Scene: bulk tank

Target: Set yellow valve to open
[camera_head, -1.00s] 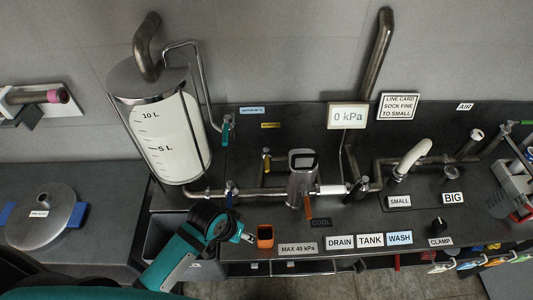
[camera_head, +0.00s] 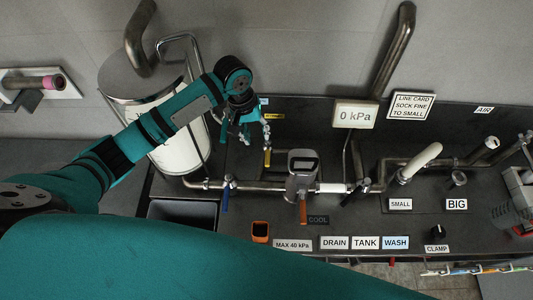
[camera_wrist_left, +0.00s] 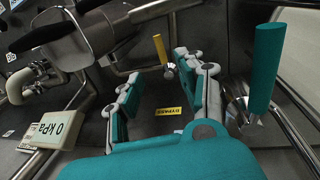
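The yellow valve handle (camera_head: 267,157) sits on a thin pipe against the dark back panel, left of the pump-like metal body. In the left wrist view the yellow handle (camera_wrist_left: 159,48) stands past my fingertips, between the two fingers and apart from them. My left gripper (camera_head: 254,132) is just above and left of the yellow handle in the head view. In the wrist view my left gripper (camera_wrist_left: 160,88) has its fingers well apart with nothing between them. A yellow BYPASS label (camera_wrist_left: 168,111) is on the panel. My right gripper is not in view.
A teal valve handle (camera_wrist_left: 266,65) stands close beside my left gripper. The white tank (camera_head: 180,145) is partly behind my left arm. A blue handle (camera_head: 226,196) and an orange handle (camera_head: 303,208) are on the lower pipework. The gauge (camera_head: 355,114) reads 0 kPa.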

